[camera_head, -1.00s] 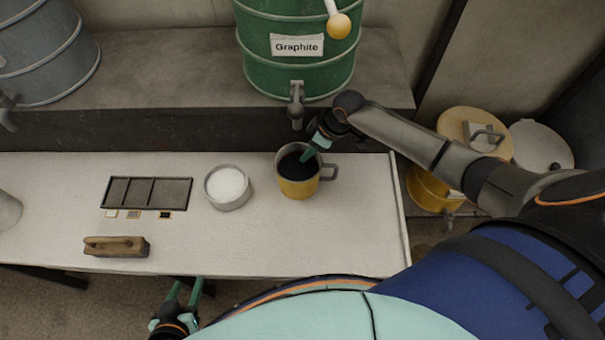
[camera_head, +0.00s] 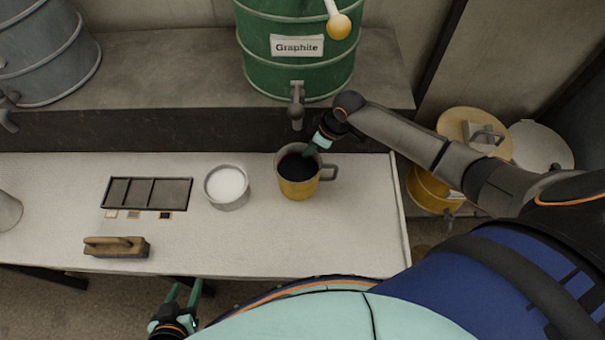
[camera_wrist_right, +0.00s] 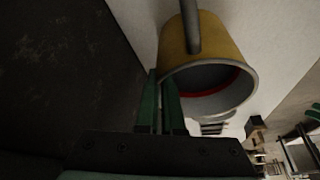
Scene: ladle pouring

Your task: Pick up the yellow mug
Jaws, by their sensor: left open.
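The yellow mug (camera_head: 298,188) stands upright on the white table, its grey handle to the right and dark inside. In the right wrist view, the mug (camera_wrist_right: 225,45) shows its grey rim and a red ring inside. My right gripper (camera_head: 310,151) is at the mug's far rim. In the wrist view, my right gripper's green fingers (camera_wrist_right: 161,90) are close together at the rim, one outside and one over the opening, apparently pinching the wall. The exact contact is partly hidden. My left gripper (camera_head: 187,290) is open and empty, low in front of the table.
A white-filled cup (camera_head: 227,203) stands left of the mug. A dark divided tray (camera_head: 147,206) and a wooden-handled block (camera_head: 116,247) lie further left. A green Graphite barrel (camera_head: 298,75) with a tap (camera_head: 297,103) stands on the ledge behind. The table's front right is clear.

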